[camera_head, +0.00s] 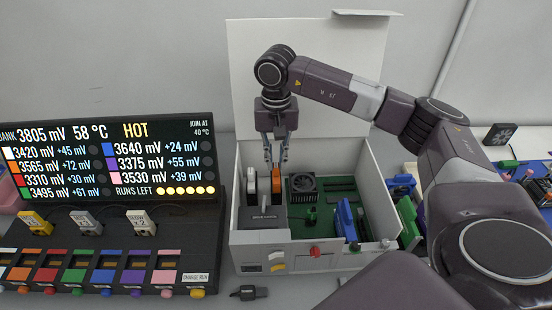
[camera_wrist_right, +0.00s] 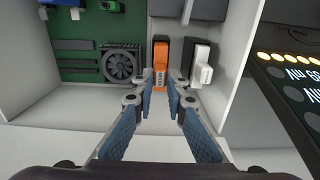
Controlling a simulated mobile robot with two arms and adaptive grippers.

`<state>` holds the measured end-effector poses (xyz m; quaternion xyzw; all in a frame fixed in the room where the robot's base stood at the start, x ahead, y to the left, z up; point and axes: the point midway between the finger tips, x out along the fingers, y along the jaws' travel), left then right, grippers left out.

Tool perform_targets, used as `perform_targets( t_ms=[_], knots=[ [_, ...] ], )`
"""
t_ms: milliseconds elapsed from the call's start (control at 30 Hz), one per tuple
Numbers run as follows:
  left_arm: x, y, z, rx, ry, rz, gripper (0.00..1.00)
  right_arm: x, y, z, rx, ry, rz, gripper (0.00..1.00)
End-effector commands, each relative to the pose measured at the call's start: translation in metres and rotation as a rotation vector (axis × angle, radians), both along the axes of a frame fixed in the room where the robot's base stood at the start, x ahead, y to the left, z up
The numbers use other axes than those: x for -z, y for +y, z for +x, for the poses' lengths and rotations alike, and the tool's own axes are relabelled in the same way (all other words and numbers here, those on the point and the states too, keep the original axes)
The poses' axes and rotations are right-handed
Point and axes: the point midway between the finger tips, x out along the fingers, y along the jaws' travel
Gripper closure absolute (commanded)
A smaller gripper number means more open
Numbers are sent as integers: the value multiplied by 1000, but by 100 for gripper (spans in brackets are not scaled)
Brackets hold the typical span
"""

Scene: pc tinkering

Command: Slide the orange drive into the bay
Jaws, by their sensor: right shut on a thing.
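The orange drive (camera_head: 276,180) stands upright inside the open white PC case, at its left side, above the dark drive bay (camera_head: 265,219). A white drive (camera_head: 251,187) stands just left of it. My right gripper (camera_head: 276,166) reaches down from above and is shut on the orange drive's top end. In the right wrist view the fingertips (camera_wrist_right: 171,77) meet at the near end of the orange drive (camera_wrist_right: 160,55), with the white drive (camera_wrist_right: 201,65) to its right. How deep the orange drive sits in the bay is hard to tell. My left gripper is not in view.
The case (camera_head: 385,215) has walls around the bay and a raised lid behind. A fan cooler (camera_head: 302,187) stands on the green board close right of the bay. The black display panel (camera_head: 110,160) stands left of the case. A small black plug (camera_head: 249,292) lies in front.

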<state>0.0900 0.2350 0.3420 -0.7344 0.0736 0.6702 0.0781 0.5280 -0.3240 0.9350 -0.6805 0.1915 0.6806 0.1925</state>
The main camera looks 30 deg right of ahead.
Motion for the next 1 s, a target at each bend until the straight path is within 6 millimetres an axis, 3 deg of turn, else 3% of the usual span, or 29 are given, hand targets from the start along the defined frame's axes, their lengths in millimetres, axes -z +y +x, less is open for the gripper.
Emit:
perform_targets(
  t_ms=[800, 833, 1000],
  knots=[
    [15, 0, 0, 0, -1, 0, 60, 19, 0, 0, 0, 0, 0, 100],
    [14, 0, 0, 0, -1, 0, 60, 18, 0, 0, 0, -1, -1, 84],
    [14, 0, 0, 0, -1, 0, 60, 18, 0, 0, 0, 0, 0, 67]
  ],
)
